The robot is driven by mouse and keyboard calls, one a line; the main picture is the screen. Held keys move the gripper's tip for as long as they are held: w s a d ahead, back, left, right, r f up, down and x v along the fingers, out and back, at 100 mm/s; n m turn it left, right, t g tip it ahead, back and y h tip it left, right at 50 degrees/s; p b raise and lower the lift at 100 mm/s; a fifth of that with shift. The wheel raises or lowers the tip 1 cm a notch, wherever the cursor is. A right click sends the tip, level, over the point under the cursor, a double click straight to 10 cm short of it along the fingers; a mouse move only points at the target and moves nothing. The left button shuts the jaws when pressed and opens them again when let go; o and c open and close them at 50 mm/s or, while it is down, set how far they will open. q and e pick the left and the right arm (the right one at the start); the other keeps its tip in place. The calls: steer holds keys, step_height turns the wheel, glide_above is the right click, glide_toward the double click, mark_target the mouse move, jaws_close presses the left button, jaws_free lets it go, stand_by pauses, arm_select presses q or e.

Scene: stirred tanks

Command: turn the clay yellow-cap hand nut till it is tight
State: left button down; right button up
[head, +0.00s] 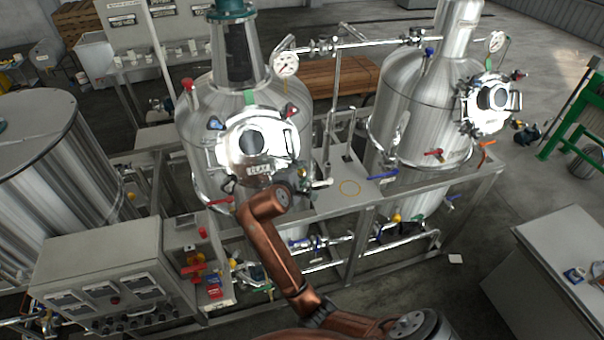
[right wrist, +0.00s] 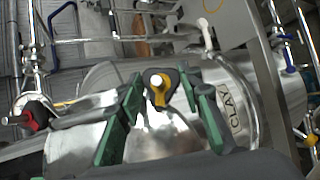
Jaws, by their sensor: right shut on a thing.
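The clay tank (head: 195,150) is the left steel vessel, with a plate reading CLAY (head: 259,169) under its round hatch (head: 250,143). The same label shows in the right wrist view (right wrist: 232,112). The yellow-cap hand nut (right wrist: 160,88) is dark with a yellow part and a pale round end. In the head view its yellow cap (head: 302,173) shows small at the hatch's lower right. My right gripper (right wrist: 162,108) has its green fingers on either side of the nut and is shut on it. In the head view the copper arm partly hides the gripper. My left gripper is not in view.
Red-capped (head: 290,111) and blue-capped (head: 214,123) hand nuts sit around the same hatch. A second steel tank (head: 400,110) stands to the right. A pressure gauge (head: 285,65) and pipes rise behind. A control box (head: 100,270) stands at lower left.

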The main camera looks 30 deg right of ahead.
steer(key=shift+m+g+y, duration=0.6)
steer(key=shift+m+g, duration=0.1)
steer(key=shift+m, duration=1.1)
steer(key=o, duration=1.2)
steer(key=shift+c, duration=0.2)
steer(key=v, duration=1.2)
steer(key=shift+r, duration=0.15)
steer(key=shift+w+d, duration=0.1)
